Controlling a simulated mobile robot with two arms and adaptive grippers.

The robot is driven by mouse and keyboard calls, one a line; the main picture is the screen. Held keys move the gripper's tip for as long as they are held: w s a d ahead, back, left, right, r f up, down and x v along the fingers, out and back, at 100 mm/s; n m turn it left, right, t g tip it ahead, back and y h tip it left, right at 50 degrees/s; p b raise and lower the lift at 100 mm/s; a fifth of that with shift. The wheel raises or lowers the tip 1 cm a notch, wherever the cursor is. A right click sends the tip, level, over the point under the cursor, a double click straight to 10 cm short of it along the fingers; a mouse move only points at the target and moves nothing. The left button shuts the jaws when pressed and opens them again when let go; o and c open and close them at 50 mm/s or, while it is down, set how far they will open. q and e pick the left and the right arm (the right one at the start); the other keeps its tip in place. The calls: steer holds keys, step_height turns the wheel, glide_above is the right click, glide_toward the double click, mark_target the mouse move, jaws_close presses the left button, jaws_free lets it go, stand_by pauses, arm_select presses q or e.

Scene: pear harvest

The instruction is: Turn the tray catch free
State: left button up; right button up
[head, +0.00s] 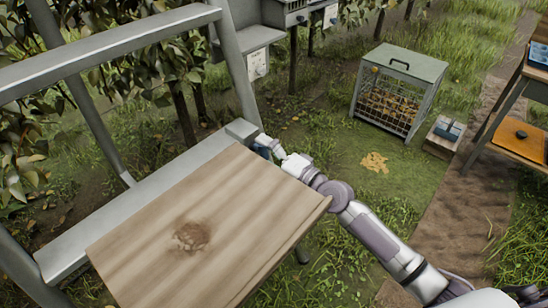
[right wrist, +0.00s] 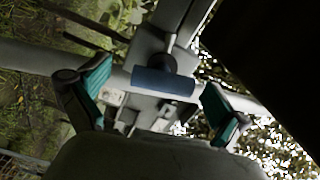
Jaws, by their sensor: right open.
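The wooden tray (head: 150,250), a pale board with a brown stain, fills the lower left of the head view, set against a grey metal frame (head: 110,205). The tray catch shows in the right wrist view as a blue bar (right wrist: 165,82) on a round dark stem. My right gripper (head: 266,143) is at the far right corner of the tray, by a grey block on the frame. In the right wrist view its teal-padded fingers (right wrist: 158,84) are open, one on each side of the blue bar, with gaps visible. My left gripper is not in view.
A wire crate (head: 400,95) with yellowish contents stands on the grass at the back. A small box (head: 444,136) sits beside it, and a wooden table (head: 515,135) is at the right edge. Sloping frame posts and leafy trees border the left. A dark mass hides the right wrist view's upper right.

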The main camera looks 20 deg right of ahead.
steer(key=v, duration=1.1)
steer(key=shift+s, duration=0.4)
